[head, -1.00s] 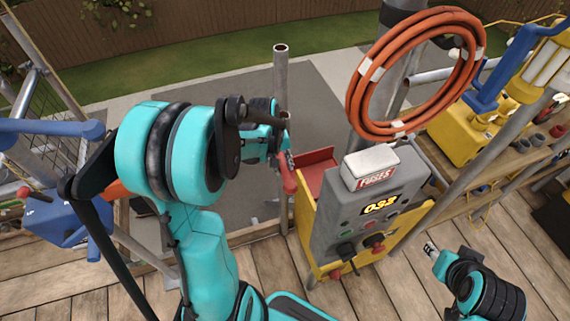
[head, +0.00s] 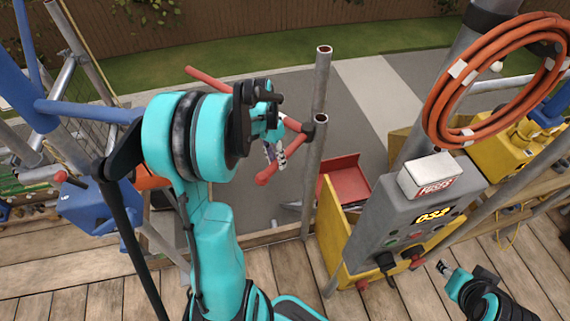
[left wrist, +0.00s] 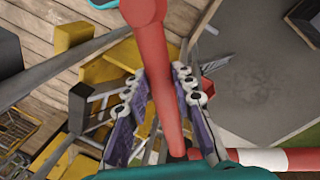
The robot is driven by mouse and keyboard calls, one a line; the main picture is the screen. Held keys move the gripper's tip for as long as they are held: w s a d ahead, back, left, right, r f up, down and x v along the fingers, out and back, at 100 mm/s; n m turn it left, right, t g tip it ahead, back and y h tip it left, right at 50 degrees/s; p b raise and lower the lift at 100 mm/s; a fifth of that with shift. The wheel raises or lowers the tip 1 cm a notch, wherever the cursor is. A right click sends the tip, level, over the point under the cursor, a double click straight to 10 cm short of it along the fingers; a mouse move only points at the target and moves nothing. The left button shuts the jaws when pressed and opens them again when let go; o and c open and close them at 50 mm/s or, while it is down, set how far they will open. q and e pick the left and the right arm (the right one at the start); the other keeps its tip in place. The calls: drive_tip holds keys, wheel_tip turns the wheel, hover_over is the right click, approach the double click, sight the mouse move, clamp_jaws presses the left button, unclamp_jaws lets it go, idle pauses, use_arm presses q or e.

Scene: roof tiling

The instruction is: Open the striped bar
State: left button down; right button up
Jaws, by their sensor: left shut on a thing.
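The striped bar shows in the left wrist view as a red and white length (left wrist: 268,158) at the lower right. In the head view, a red end of it (head: 207,76) sticks out up and left behind my left gripper. A red arm with a rounded end (head: 268,177) branches off near the grey post's joint. My left gripper (head: 274,155) is shut on this red arm, its fingers on both sides of it in the left wrist view (left wrist: 160,108). The bar's middle is hidden by my wrist. My right gripper (head: 444,267) is low at the right; its fingers are too small to read.
Two upright grey posts (head: 314,185) stand beside the bar. A grey control box (head: 408,222) on a yellow hopper and a coiled orange hose (head: 438,105) are to the right. Blue frame parts (head: 88,110) are at the left. Grey paving is open beyond the posts.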

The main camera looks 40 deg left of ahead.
use_arm(q)
drive_tip(key=shift+w+a+m, duration=0.2)
drive_tip(key=shift+a+m, duration=0.7)
drive_tip(key=shift+a, duration=0.4)
drive_tip(key=c, duration=1.3)
unclamp_jaws()
drive_tip(key=shift+o, duration=0.2)
wheel_tip(320, 180, up, 12)
drive_tip(key=a, duration=0.2)
drive_tip(key=shift+w, duration=0.2)
drive_tip(key=shift+a+f, duration=0.1)
drive_tip(key=shift+f, duration=0.05)
